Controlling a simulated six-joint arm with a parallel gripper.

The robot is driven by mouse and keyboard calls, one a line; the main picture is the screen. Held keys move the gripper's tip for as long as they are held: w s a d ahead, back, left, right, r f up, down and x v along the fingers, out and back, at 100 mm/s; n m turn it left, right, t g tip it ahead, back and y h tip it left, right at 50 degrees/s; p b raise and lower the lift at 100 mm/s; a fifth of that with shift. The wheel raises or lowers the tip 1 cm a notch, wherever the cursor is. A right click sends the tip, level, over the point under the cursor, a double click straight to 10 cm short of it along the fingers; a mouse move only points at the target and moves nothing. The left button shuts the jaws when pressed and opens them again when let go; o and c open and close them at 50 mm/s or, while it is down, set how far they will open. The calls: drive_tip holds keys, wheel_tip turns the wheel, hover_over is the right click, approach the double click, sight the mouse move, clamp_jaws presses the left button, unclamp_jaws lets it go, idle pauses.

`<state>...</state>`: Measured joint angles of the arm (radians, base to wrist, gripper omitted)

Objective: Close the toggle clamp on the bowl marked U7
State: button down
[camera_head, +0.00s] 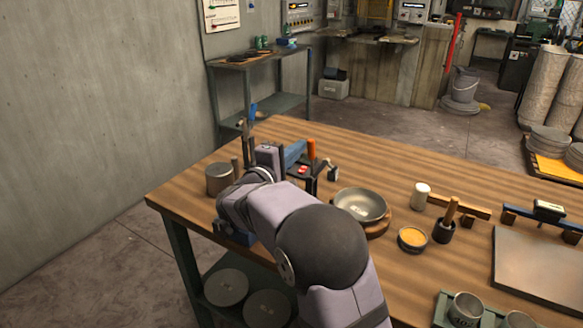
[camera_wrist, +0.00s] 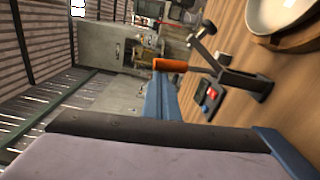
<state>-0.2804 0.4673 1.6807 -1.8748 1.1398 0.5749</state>
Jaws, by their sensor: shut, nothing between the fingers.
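The metal bowl (camera_head: 360,204) sits on a round wooden base right of my arm; its label is too small to read surely. Part of the bowl also shows in the wrist view (camera_wrist: 278,14). The toggle clamp stands left of the bowl, with a dark bracket and an orange handle (camera_head: 311,149) that points up in the head view. In the wrist view the orange handle (camera_wrist: 170,65) runs left from the dark bracket. My gripper (camera_head: 302,148) is shut and empty, its blue fingers close beside the handle. Whether they touch it I cannot tell.
A small box with red buttons (camera_wrist: 210,96) is by the clamp. A grey metal pot (camera_head: 219,179) stands left of my arm. Open tabletop lies behind the bowl.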

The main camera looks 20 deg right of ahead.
sight(332, 166)
drive_tip(key=s+d+m+b, duration=0.1)
drive_tip(key=b, duration=0.3)
drive_tip(key=s+d+m+b, duration=0.1)
drive_tip(key=m+b, duration=0.1)
drive_tip(key=b, duration=0.2)
drive_tip(key=d+m+b, duration=0.1)
drive_tip(key=b, duration=0.3)
drive_tip(key=shift+s+f, duration=0.3)
drive_tip(key=shift+s, duration=0.1)
drive_tip(key=m+b, duration=0.1)
drive_tip(key=b, duration=0.2)
drive_tip(key=s+d+m+b, duration=0.1)
drive_tip(key=b, duration=0.2)
drive_tip(key=s+d+m+b, duration=0.1)
drive_tip(key=m+b, duration=0.1)
drive_tip(key=b, duration=0.2)
drive_tip(key=shift+s+d+f, duration=0.1)
drive_tip(key=shift+s+f, duration=0.05)
drive_tip(key=shift+f, duration=0.2)
drive_tip(key=m+b, duration=0.1)
drive_tip(key=b, duration=0.1)
drive_tip(key=s+d+m+b, duration=0.1)
drive_tip(key=b, duration=0.2)
drive_tip(key=shift+s+d+f+m, duration=0.15)
drive_tip(key=shift+f+m, duration=0.25)
drive_tip(key=shift+s+d+m+b, duration=0.15)
drive_tip(key=shift+m+b, duration=0.15)
drive_tip(key=shift+b, duration=0.45)
drive_tip(key=shift+s, duration=0.1)
